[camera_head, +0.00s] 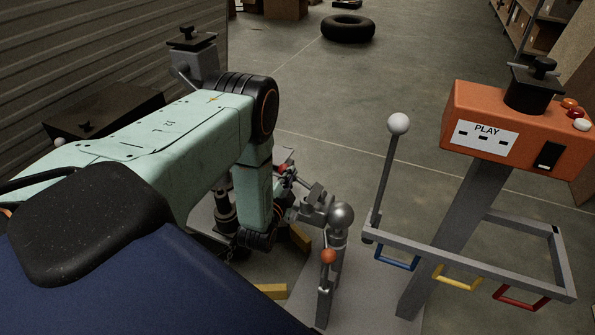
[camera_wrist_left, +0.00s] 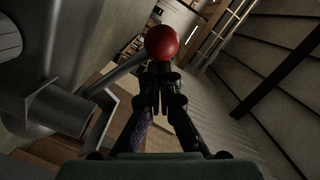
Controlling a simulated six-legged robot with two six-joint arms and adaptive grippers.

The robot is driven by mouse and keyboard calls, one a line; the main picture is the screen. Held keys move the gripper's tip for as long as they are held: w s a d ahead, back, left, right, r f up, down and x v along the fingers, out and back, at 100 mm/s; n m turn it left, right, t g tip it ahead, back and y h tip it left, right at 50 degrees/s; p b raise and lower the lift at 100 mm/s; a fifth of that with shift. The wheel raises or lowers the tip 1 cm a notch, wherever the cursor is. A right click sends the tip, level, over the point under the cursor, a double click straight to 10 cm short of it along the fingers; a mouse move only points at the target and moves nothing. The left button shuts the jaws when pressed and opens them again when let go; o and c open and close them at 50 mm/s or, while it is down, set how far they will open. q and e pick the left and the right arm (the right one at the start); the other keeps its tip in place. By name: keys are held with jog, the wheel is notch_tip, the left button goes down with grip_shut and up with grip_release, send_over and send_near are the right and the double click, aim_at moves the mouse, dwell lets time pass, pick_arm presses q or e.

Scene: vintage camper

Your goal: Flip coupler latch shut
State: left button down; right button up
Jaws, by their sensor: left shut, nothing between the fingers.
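A red ball knob (camera_wrist_left: 161,42) sits on a grey rod in the left wrist view, likely the latch handle. A little red shows beside my forearm in the head view (camera_head: 282,168). The grey coupler parts (camera_head: 315,205) are right of my forearm, near a grey hitch ball (camera_head: 341,215). My left gripper (camera_wrist_left: 160,98) is shut and empty, its fingertips just below the red knob in the wrist view. I cannot tell whether they touch it. In the head view my left arm hides most of the gripper and latch. My right gripper is not in view.
A post with an orange knob (camera_head: 328,256) stands in front of the hitch ball. At right are an orange PLAY box (camera_head: 520,130) and a grey frame (camera_head: 470,262) with coloured handles and a white-knobbed lever (camera_head: 398,124). A tyre (camera_head: 348,28) lies on open floor behind.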

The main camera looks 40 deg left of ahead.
pick_arm(q)
jog(key=shift+s+a+f+n+b, duration=0.1)
jog(key=shift+a+f+n+b, duration=0.1)
jog(key=shift+a+f+n, duration=0.3)
jog(key=shift+s+a+f+n+b, duration=0.1)
jog(key=shift+a+f+n+b, duration=0.15)
jog(key=shift+f+n, duration=0.45)
jog(key=shift+s+a+f+n+h+b, duration=0.15)
jog(key=shift+a+f+n+b, duration=0.15)
jog(key=shift+f+n, duration=0.35)
jog(key=shift+a+f+n+h+b, duration=0.15)
jog(key=shift+f+n+b, duration=0.1)
jog(key=shift+f+n, duration=0.4)
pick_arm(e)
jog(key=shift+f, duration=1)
